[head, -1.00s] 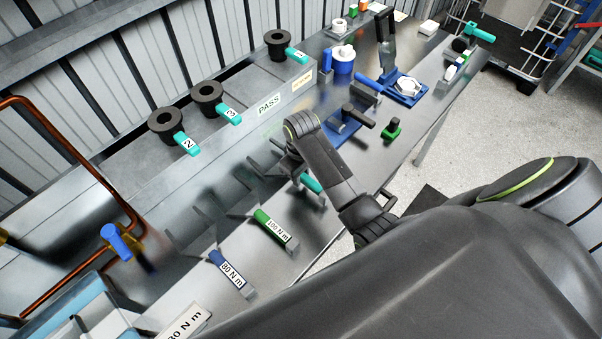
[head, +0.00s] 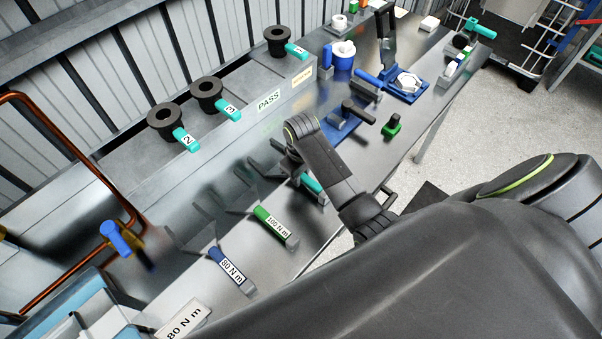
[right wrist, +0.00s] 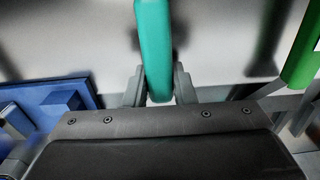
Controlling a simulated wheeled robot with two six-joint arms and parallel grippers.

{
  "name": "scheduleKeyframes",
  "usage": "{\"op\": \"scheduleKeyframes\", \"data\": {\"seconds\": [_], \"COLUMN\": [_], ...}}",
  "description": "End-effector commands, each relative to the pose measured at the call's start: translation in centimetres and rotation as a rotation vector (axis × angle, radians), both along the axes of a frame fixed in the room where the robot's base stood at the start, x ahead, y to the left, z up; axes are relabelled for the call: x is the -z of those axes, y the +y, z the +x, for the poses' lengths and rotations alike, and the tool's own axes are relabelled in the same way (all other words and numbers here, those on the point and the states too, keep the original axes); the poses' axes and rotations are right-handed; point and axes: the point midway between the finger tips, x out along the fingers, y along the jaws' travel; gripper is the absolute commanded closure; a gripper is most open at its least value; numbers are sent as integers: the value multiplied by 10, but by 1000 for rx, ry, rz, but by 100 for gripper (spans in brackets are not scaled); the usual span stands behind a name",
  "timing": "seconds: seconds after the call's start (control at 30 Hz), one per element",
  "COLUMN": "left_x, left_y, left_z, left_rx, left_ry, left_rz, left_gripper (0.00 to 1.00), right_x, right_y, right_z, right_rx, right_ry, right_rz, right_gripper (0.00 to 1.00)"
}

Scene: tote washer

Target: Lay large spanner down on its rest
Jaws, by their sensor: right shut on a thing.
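The large spanner shows as a teal handle (right wrist: 154,45) between the two grey fingers of my right gripper (right wrist: 156,88). The fingers are shut on it from both sides. In the head view the teal handle (head: 314,187) shows beside my right arm, low over the front of the steel bench. Grey metal parts show to its left. My arm hides most of the gripper and part of the tool. I cannot tell whether the spanner touches its rest. My left gripper is not in view.
A green-handled tool (head: 271,222) and a blue-handled tool (head: 231,266) lie to the left on the bench. A raised ledge (head: 225,125) runs behind.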

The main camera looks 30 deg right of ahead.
Motion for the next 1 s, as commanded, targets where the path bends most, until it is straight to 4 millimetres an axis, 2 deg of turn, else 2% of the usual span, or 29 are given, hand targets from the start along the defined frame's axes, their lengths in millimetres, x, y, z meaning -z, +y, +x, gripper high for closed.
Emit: {"op": "scheduleKeyframes", "data": {"seconds": [0.37,0.4,0.53,0.57,0.77,0.93,1.0], "left_x": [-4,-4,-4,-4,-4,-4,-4], "left_y": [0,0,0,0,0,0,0], "left_z": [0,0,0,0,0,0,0], "left_rx": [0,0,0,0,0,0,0], "left_ry": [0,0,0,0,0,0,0], "left_rz": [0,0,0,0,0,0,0], "left_gripper": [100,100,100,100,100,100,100], "right_x": [4,4,4,4,5,5,5], "right_y": [0,0,0,0,0,0,0], "right_z": [1,1,0,0,-1,-1,0], "right_rx": [0,0,0,0,0,0,0], "right_ry": [-1,-1,-1,-1,2,2,1], "right_rz": [0,0,0,0,0,0,0], "right_gripper": [100,71,54,51,50,28,26]}}
